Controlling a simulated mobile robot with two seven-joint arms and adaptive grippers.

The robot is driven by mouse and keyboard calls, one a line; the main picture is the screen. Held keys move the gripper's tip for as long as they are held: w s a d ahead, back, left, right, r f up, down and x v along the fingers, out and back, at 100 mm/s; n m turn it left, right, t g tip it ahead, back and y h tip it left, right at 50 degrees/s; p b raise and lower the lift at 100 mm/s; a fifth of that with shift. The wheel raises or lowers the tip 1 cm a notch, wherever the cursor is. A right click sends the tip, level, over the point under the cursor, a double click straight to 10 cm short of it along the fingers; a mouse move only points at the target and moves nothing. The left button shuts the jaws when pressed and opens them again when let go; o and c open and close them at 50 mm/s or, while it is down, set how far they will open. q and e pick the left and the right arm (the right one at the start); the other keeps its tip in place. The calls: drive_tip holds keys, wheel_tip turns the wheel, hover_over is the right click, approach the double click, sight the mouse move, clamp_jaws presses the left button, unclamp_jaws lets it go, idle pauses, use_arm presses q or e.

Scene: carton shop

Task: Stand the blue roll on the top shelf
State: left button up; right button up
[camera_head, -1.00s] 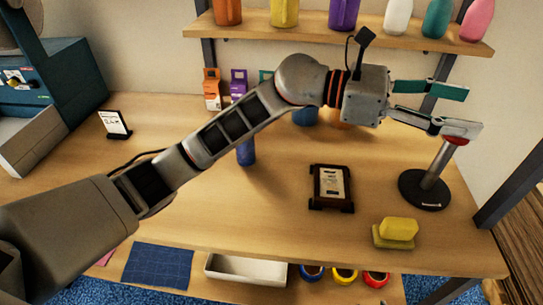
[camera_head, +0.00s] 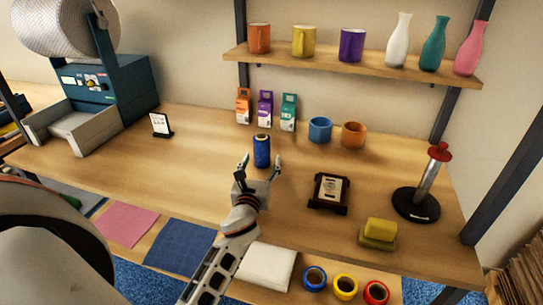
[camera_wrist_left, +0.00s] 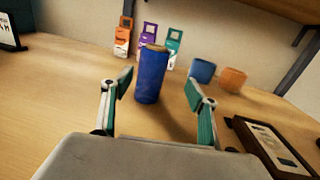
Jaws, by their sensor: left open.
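The blue roll (camera_head: 262,151) stands upright on the wooden table, in front of the small cartons. It also stands upright in the left wrist view (camera_wrist_left: 151,74), ahead of the fingers and a little left of the middle. My left gripper (camera_head: 260,166) is open, with its fingers toward the roll; in the wrist view its fingertips (camera_wrist_left: 158,88) lie either side of the roll's line. I cannot tell whether the tips reach past it. The top shelf (camera_head: 360,66) holds an orange mug (camera_head: 259,38), a yellow mug (camera_head: 304,41), a purple mug (camera_head: 352,45) and several vases. My right gripper is not in view.
Behind the roll stand small orange, purple and teal cartons (camera_head: 265,108). Blue (camera_head: 320,130) and orange (camera_head: 353,135) mugs stand to the right. A framed card (camera_head: 329,192), a yellow sponge (camera_head: 379,232) and a red-topped stand (camera_head: 417,203) are at the front right.

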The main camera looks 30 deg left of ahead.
sight(260, 153)
use_arm(q)
drive_tip(key=shift+w+a+f+g, duration=0.15)
drive_tip(key=shift+w+a+f, duration=0.25)
drive_tip(key=shift+w+a, duration=0.25)
drive_tip(key=shift+w+a+f+g, duration=0.15)
drive_tip(key=shift+w+a+f, duration=0.2)
drive_tip(key=shift+w+a, duration=0.25)
drive_tip(key=shift+w+a+r, duration=0.15)
drive_tip(key=shift+w+r, duration=0.15)
drive_tip(key=shift+w, duration=0.15)
drive_tip(key=shift+x, duration=2.2)
drive_tip(key=shift+r, duration=0.1)
drive_tip(key=c, duration=1.5)
